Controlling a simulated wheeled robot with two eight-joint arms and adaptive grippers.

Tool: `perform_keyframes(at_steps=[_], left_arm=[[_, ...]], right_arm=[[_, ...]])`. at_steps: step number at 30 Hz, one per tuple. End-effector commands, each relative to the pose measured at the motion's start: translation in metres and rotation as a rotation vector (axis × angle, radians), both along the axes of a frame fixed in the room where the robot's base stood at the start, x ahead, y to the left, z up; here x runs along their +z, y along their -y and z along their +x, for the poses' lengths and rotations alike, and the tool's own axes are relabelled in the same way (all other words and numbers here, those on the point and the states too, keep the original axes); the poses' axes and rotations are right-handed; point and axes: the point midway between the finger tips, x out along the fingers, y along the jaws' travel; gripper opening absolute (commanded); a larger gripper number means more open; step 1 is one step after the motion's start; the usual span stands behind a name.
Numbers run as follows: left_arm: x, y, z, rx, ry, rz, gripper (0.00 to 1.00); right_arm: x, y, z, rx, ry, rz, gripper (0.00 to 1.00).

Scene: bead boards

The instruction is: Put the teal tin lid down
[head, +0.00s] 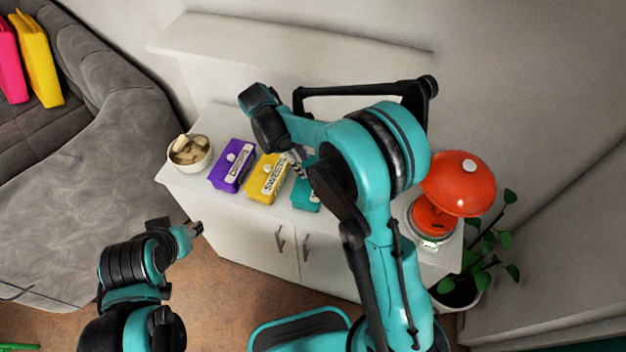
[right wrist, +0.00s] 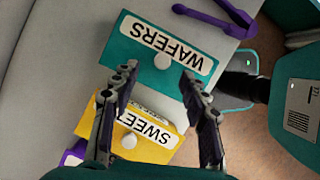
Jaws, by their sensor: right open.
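The teal tin (head: 306,196) stands on the white cabinet, right of the yellow tin, partly hidden by my right arm in the head view. In the right wrist view the teal lid (right wrist: 143,47) has a white knob and a WAFERS label, and appears to lie on the tin. My right gripper (right wrist: 158,78) is open, its fingers apart on either side below the knob, holding nothing. In the head view my right gripper (head: 298,166) is over the tin. My left gripper (head: 194,230) is empty in front of the cabinet; its jaw opening is unclear.
The yellow SWEETS tin (head: 257,187) and a purple tin (head: 226,178) stand left of the teal one. A bowl (head: 187,166) is at the left end, a red lamp-like object (head: 458,185) at the right. A purple implement (right wrist: 213,19) lies near the teal tin.

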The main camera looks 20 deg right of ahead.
Motion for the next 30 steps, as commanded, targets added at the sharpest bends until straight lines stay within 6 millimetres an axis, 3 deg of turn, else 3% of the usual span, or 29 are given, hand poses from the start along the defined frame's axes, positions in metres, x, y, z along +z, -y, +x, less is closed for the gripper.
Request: perform_keyframes(at_steps=[9, 17, 23, 30], left_arm=[[-0.016, 0.0, 0.0, 0.0, 0.0, 0.0, 0.4], [-0.015, 0.0, 0.0, 0.0, 0.0, 0.0, 0.4], [-0.015, 0.0, 0.0, 0.0, 0.0, 0.0, 0.4], [-0.015, 0.0, 0.0, 0.0, 0.0, 0.0, 0.4]], right_arm=[[-0.042, 0.016, -0.007, -0.002, 0.002, 0.0, 0.45], [-0.044, 0.017, -0.007, -0.001, 0.002, 0.001, 0.45], [-0.044, 0.017, -0.007, -0.002, 0.002, 0.0, 0.0], [-0.044, 0.017, -0.007, -0.002, 0.002, 0.0, 0.0]])
